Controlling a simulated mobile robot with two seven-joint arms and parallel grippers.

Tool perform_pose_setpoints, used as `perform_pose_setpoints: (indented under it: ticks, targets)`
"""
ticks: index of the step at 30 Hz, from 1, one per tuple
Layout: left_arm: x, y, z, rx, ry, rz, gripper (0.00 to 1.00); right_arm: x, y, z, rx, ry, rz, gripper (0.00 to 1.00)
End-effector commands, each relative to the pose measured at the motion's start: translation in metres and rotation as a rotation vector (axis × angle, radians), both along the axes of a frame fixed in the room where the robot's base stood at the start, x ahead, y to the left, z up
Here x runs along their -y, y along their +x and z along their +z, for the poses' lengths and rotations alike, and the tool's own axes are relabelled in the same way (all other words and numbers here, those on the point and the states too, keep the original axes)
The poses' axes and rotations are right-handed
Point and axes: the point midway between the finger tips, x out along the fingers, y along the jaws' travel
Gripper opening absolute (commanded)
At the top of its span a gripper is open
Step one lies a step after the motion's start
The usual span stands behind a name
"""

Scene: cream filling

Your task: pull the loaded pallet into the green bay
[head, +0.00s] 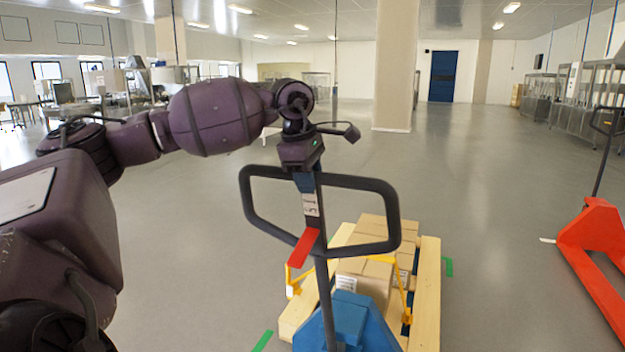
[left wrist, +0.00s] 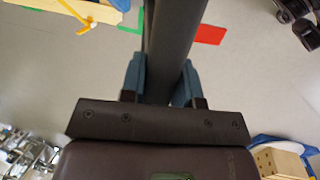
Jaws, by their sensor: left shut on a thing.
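A blue pallet jack (head: 350,322) stands in front of me with a black loop handle (head: 393,215) on a dark shaft and a red lever (head: 303,248). My left gripper (head: 307,180) is shut on the top of the handle; in the left wrist view its blue fingers (left wrist: 160,85) sit on both sides of the dark bar. The wooden pallet (head: 429,290), loaded with cardboard boxes (head: 365,282), is at the jack. Green floor marks show beside the pallet at right (head: 449,267) and near left (head: 262,341); the full bay outline is hidden. My right gripper is out of view.
A red pallet jack (head: 590,235) stands at the right. Yellow bars (head: 299,280) stand at the load. Metal equipment lines the right wall, a pillar (head: 395,70) stands behind, and a blue door (head: 441,76) is at the back. Grey floor is open around the pallet.

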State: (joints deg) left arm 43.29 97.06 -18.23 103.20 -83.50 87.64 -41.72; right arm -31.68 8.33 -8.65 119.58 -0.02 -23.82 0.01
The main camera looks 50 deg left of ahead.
Motion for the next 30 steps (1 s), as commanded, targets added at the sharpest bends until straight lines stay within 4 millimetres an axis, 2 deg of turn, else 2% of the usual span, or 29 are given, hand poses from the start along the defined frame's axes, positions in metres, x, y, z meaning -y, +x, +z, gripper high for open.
perform_pose_setpoints:
  ticks: [1,13,14,19,30]
  targets:
    - [0.000,-0.002,0.010,0.012,-0.001,0.002,0.00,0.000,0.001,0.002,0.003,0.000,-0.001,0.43]
    - [0.000,-0.003,0.008,0.003,-0.004,0.003,0.00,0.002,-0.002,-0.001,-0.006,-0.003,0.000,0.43]
    - [0.000,-0.003,0.008,0.003,-0.004,0.003,0.34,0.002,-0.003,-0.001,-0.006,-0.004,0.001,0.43]
    - [0.000,-0.003,0.005,-0.002,-0.004,0.002,0.59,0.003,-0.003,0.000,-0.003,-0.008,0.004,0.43]
    - [0.000,-0.002,0.000,-0.010,-0.005,0.002,0.59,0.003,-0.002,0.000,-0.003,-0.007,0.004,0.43]
